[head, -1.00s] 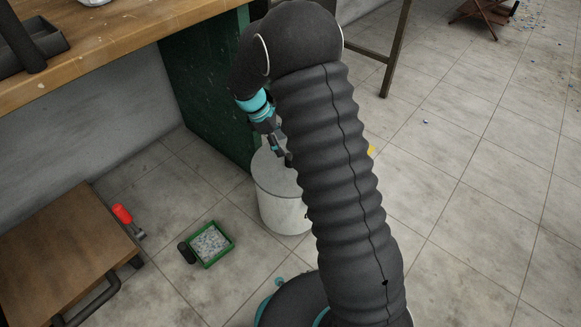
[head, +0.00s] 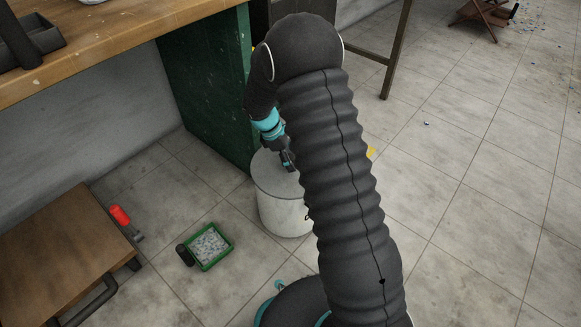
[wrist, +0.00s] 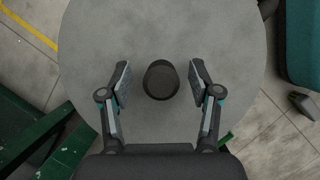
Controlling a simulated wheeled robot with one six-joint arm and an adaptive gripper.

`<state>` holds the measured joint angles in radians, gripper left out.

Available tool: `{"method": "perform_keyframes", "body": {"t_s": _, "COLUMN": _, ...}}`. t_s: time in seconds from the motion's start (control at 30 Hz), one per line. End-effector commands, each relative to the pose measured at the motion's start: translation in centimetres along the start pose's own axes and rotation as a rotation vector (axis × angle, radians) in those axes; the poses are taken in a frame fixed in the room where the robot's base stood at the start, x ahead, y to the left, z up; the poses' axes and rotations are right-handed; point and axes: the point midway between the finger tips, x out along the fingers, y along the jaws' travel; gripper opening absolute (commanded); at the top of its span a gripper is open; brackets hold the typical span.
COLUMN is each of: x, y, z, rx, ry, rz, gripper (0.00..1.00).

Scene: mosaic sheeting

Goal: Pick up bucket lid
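The bucket lid (wrist: 163,40) is a round grey disc that fills much of the wrist view, with a dark round knob (wrist: 160,80) at its middle. My gripper (wrist: 160,88) is open above the lid, one finger on each side of the knob with a gap to both. In the head view the lid (head: 266,180) lies on top of the pale bucket (head: 284,214). My gripper (head: 288,166) points down over it there. My arm hides the bucket's right part, and the knob cannot be made out in the head view.
A green cabinet (head: 205,90) under the wooden bench (head: 130,38) stands close behind the bucket. A green tray of mosaic bits (head: 210,247), a red-handled tool (head: 121,216) and a low wooden table (head: 65,250) are to the left. The tiled floor at right is mostly clear.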

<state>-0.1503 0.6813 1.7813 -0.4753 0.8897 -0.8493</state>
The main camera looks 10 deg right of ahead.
Motion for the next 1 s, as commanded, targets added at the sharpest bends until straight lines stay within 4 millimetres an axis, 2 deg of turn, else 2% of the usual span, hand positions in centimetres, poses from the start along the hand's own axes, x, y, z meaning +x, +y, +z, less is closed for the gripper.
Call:
{"method": "perform_keyframes", "body": {"t_s": 0.03, "x": 0.0, "y": 0.0, "z": 0.0, "rx": 0.0, "ry": 0.0, "rz": 0.0, "gripper": 0.48}}
{"method": "perform_keyframes", "body": {"t_s": 0.2, "x": 0.0, "y": 0.0, "z": 0.0, "rx": 0.0, "ry": 0.0, "rz": 0.0, "gripper": 0.06}}
{"method": "perform_keyframes", "body": {"t_s": 0.23, "x": 0.0, "y": 0.0, "z": 0.0, "rx": 0.0, "ry": 0.0, "rz": 0.0, "gripper": 0.0}}
{"method": "perform_keyframes", "body": {"t_s": 0.67, "x": -0.6, "y": 0.1, "z": 0.2, "rx": 0.0, "ry": 0.001, "rz": 0.002, "gripper": 0.0}}
{"method": "perform_keyframes", "body": {"t_s": 0.87, "x": -2.5, "y": 0.1, "z": 1.0, "rx": 0.002, "ry": 0.001, "rz": 0.002, "gripper": 0.0}}
{"method": "perform_keyframes", "body": {"t_s": 1.0, "x": -4.2, "y": -0.4, "z": 2.2, "rx": 0.002, "ry": 0.001, "rz": 0.001, "gripper": 0.0}}
